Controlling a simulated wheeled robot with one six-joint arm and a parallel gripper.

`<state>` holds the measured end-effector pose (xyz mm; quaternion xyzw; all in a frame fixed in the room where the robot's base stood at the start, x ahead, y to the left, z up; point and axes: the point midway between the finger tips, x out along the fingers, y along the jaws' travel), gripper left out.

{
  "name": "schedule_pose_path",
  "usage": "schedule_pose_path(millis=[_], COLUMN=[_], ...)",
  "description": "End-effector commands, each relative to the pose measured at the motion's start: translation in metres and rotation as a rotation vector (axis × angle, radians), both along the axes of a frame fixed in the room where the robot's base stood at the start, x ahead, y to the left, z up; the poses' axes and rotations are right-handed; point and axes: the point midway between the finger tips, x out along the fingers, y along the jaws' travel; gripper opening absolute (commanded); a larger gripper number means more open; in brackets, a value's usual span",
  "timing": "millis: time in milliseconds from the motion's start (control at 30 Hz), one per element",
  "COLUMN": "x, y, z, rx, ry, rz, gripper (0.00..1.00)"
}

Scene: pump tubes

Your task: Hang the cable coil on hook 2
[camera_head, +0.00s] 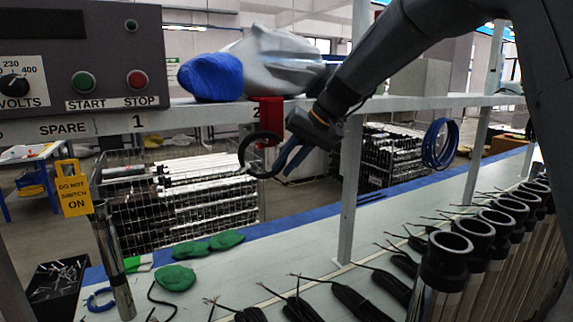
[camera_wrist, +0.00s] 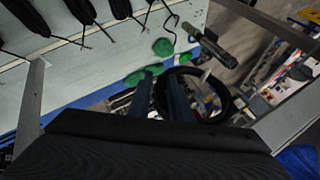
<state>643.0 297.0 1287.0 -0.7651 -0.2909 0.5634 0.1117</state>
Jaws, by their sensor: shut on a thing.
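My gripper (camera_head: 285,168) is shut on a black cable coil (camera_head: 243,153), gripping the right side of its ring, just below the shelf rail. In the wrist view the coil (camera_wrist: 229,98) is a black ring by the fingers of my gripper (camera_wrist: 162,82). Hook 2 (camera_head: 268,112) is a red piece on the rail beside the label "2". The coil's upper part overlaps the lower end of the red hook in the head view. I cannot tell whether they touch or whether the hook is inside the ring.
A blue coil (camera_head: 427,145) hangs below the rail at right. A grey post (camera_head: 350,190) stands right of my gripper. A blue cap (camera_head: 210,77) and grey covers lie on the shelf. Green pads (camera_head: 175,278), black cable bundles and metal tubes (camera_head: 450,262) occupy the bench below.

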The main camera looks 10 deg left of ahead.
Motion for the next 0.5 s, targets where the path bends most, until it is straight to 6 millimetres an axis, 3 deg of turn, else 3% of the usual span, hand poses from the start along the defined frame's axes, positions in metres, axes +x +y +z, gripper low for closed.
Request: schedule_pose_path(millis=[33,167,500], x=[0.0000,0.0000,-0.0004], y=[0.0001,0.0001,-0.0023], z=[0.0006,0.0005,0.0027], rx=[0.000,0.000,0.000], ry=[-0.001,-0.001,-0.001], rz=[0.000,0.000,0.000], gripper=[0.20,0.40,0.40])
